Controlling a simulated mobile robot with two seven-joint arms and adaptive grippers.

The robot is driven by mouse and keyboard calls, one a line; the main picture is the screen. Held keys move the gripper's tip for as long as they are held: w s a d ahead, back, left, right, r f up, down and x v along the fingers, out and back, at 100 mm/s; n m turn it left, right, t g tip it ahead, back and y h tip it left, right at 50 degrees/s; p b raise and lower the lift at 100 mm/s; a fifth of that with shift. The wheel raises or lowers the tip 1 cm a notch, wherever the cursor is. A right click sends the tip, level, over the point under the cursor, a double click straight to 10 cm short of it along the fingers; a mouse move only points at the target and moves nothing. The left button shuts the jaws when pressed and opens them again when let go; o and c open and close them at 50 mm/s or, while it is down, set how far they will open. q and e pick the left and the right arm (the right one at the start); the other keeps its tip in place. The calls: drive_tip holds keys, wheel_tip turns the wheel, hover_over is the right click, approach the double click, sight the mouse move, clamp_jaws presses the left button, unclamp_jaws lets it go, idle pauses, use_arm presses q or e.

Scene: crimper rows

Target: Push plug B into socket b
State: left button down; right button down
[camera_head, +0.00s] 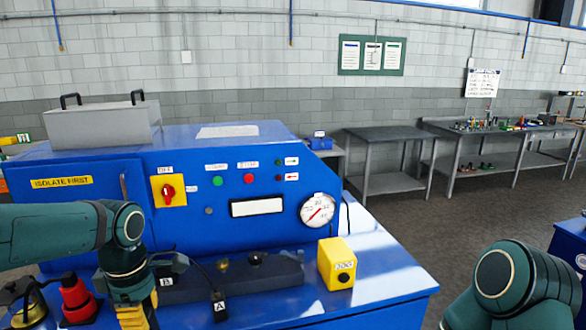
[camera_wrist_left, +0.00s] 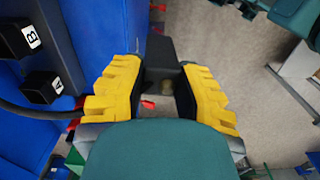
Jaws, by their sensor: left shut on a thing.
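My left gripper (camera_head: 132,318) points down at the front of the blue machine. In the left wrist view its yellow fingers (camera_wrist_left: 161,92) stand either side of a dark block (camera_wrist_left: 160,52) and are shut on it; no letter shows on that block. A black block labelled B (camera_head: 166,282) is close beside the gripper; the B block (camera_wrist_left: 24,38) also shows left of the fingers in the wrist view. A black block labelled A (camera_head: 219,308) lies to its right, near a black cable; it shows in the wrist view (camera_wrist_left: 42,88). I cannot make out socket b. My right gripper is out of view.
The blue machine (camera_head: 380,270) has a dark rail (camera_head: 280,272) with a brass and a black knob, a yellow box (camera_head: 338,262) and a gauge (camera_head: 317,210). A red-and-black part (camera_head: 75,298) stands left of the gripper. The front right of the blue top is clear.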

use_arm(q)
drive_tip(key=d+f+m+b, duration=0.2)
drive_tip(key=d+f+m, duration=0.2)
drive_tip(key=f+m, duration=0.6)
drive_tip(key=d+f+m+b, duration=0.3)
drive_tip(key=f+m, duration=0.6)
drive_tip(key=f, duration=0.8)
drive_tip(key=shift+d+m, duration=0.4)
drive_tip(key=shift+d, duration=0.7)
